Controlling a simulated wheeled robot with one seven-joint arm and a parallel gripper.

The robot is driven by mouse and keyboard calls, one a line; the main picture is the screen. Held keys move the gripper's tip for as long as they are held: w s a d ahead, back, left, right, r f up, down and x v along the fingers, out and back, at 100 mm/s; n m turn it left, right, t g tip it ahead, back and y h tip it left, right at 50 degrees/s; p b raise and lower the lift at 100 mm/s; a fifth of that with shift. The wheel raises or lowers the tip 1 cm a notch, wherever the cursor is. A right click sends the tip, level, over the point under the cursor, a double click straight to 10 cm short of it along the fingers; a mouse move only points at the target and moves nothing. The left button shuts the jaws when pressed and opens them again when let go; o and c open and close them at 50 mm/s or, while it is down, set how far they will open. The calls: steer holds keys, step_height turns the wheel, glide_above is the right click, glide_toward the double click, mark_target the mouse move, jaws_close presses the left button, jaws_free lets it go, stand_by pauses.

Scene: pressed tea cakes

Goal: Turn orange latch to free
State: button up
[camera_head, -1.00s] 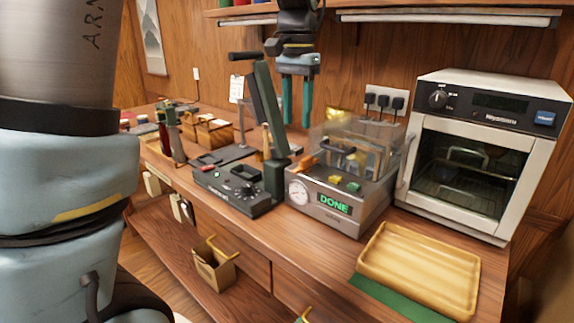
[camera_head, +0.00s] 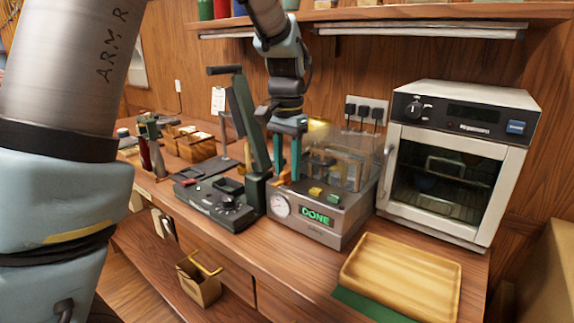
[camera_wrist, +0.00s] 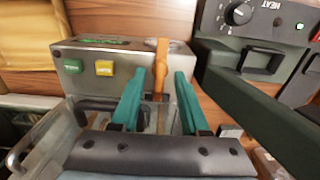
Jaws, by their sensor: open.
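The orange latch (camera_wrist: 162,66) shows in the wrist view at the edge of the steaming machine's top, between my two teal fingertips and apart from both. In the head view the latch (camera_head: 281,179) is a small orange piece at the machine's left side, partly hidden by my fingers. The grey machine (camera_head: 309,233) has a clear cover (camera_head: 350,160), a round gauge, a green and a yellow button, and a display reading DONE. My gripper (camera_head: 286,172) points down over the machine's left edge. It is open and empty; it also shows in the wrist view (camera_wrist: 156,88).
A dark lever press (camera_head: 250,140) with a dial box (camera_head: 215,204) stands close on the left. A white oven (camera_head: 450,160) stands to the right. A wooden tray (camera_head: 402,276) lies at the front right on a green mat. A shelf (camera_head: 420,14) runs above.

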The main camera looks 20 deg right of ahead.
steer(key=shift+f, duration=0.15)
steer(key=shift+c, duration=0.2)
jaws_close()
stand_by(0.3)
